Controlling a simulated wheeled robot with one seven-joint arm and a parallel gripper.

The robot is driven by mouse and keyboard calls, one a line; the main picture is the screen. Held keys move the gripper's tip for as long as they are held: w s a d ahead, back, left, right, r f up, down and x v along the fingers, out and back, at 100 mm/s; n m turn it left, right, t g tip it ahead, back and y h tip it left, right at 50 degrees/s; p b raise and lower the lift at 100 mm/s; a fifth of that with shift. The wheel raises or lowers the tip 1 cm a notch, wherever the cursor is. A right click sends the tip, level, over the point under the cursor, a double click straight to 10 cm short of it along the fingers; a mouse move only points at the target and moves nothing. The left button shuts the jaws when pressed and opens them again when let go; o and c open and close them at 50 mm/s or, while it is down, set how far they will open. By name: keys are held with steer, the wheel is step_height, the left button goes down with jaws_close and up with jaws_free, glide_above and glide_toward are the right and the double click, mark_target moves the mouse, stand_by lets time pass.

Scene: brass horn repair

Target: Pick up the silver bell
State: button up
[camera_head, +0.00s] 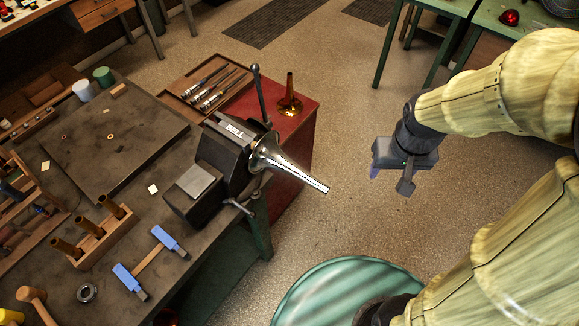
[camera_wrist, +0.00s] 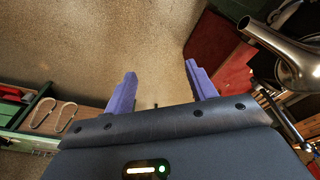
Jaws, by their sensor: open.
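The silver bell (camera_head: 282,165) is a flared horn bell held at a dark vise marked "BELL" (camera_head: 225,150) at the workbench's right edge. Its narrow tube points out over the floor, toward the lower right. In the wrist view the silver bell (camera_wrist: 282,52) shows at the upper right, partly cut off by the picture edge. My gripper (camera_head: 390,180) hangs over open floor to the right of the bell and apart from it. In the wrist view my gripper (camera_wrist: 160,88) has its two purple fingers spread wide with nothing between them.
A red cabinet (camera_head: 302,120) behind the vise carries a brass bell-shaped piece (camera_head: 290,98) and a wooden tool tray (camera_head: 180,88). Floor (camera_head: 345,215) between my gripper and the bell is clear.

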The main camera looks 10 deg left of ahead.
steer(key=w+a+n+g+b, duration=0.1)
steer(key=w+a+n, duration=0.25)
steer(key=a, duration=0.45)
steer(key=n+h+b, duration=0.3)
steer(key=n+h, duration=0.2)
steer(key=n, duration=0.3)
glide_toward(298, 168)
steer(key=v, duration=0.5)
steer(key=shift+a+r, duration=0.15)
steer(key=shift+r, duration=0.05)
steer(key=p+x, duration=0.1)
steer(key=x, duration=1.1)
steer(key=shift+f+p, duration=0.15)
steer(key=shift+p, duration=0.25)
